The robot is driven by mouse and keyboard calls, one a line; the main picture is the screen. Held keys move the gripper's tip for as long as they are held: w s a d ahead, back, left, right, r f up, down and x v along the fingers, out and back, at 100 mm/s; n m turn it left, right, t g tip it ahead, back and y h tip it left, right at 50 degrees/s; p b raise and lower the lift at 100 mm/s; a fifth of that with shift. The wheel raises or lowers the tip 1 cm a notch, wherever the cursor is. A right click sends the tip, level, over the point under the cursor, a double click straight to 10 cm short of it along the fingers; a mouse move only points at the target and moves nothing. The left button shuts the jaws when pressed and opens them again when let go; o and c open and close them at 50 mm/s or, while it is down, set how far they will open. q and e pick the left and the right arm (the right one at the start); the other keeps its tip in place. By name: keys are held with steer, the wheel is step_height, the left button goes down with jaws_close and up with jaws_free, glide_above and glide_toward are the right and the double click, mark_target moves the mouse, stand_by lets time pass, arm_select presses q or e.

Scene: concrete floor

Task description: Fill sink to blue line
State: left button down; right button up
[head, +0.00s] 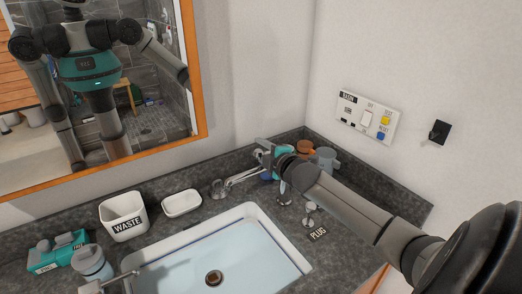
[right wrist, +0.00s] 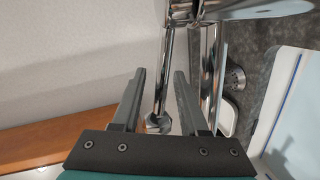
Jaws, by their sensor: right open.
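The white sink (head: 270,223) holds clear, pale blue water (head: 225,255), with a dark drain (head: 213,278) at the bottom. A thin blue line (head: 205,232) runs along the inner wall; it also shows in the right wrist view (right wrist: 299,103). The water's exact level against it is hard to tell. The chrome faucet (head: 241,178) stands behind the sink. My right gripper (head: 263,150) is beside the faucet, partly hidden by its own arm. In the right wrist view its open fingers (right wrist: 160,72) straddle a thin chrome rod (right wrist: 161,95); contact is unclear. My left gripper is not in view.
A plug knob (head: 310,213), cups (head: 325,158), a waste bin (head: 124,217), a soap dish (head: 182,203), a teal box (head: 57,252) and a bottle (head: 92,263) crowd the counter. A wall panel (head: 367,117) and black hook (head: 439,132) are right. A mirror (head: 150,90) hangs left.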

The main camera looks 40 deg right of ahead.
jaws_close()
stand_by(1.4)
